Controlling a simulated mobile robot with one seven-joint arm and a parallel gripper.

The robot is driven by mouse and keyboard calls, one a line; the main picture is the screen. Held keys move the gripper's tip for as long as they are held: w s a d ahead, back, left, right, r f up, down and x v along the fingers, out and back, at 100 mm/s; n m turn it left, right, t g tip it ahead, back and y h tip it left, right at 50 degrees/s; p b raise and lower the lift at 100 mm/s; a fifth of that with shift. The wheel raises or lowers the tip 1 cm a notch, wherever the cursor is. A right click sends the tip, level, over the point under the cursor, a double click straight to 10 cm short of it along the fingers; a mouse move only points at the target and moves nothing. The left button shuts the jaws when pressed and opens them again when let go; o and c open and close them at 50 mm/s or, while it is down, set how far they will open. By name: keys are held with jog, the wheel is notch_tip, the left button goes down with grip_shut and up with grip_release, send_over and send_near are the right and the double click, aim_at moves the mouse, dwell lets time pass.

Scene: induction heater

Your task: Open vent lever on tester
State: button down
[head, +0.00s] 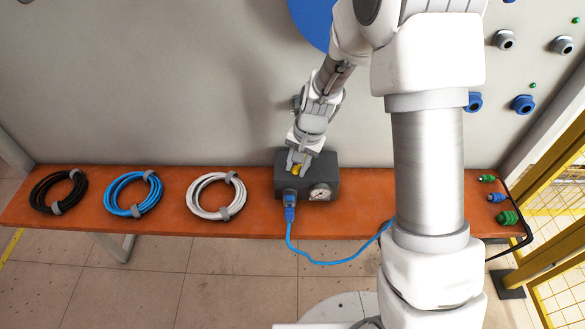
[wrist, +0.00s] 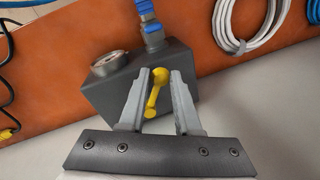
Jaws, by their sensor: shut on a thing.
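The tester is a dark grey box (head: 329,180) on the orange bench, below my arm in the head view. It also fills the upper middle of the wrist view (wrist: 105,95). Its yellow vent lever (wrist: 154,98) stands between my fingers, its round hub near the fingertips and its arm pointing back toward my palm. In the head view a bit of yellow (head: 296,170) shows at my fingertips. My gripper (wrist: 160,88) is shut on the lever, one finger on either side. The exact contact is hard to see.
A round gauge (head: 320,192) and a blue connector with cable (head: 290,210) are on the tester's front. Black (head: 37,193), blue (head: 115,184) and white (head: 198,185) cable coils lie left along the bench (head: 255,220). A grey wall panel (head: 150,80) rises behind.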

jog(key=d+n, duration=0.1)
jog(key=n+b, duration=0.1)
jog(key=n, duration=0.1)
jog(key=shift+s+d+f+n+g, duration=0.1)
jog(key=shift+s+d+n+g, duration=0.2)
jog(key=shift+s+d, duration=0.05)
jog(key=shift+d+n+g+b, duration=0.3)
jog(key=shift+d+n+b, duration=0.4)
jog(key=shift+n, duration=0.8)
jog(key=shift+d, duration=0.1)
jog(key=c, duration=0.6)
grip_release()
jog(key=shift+c, duration=0.2)
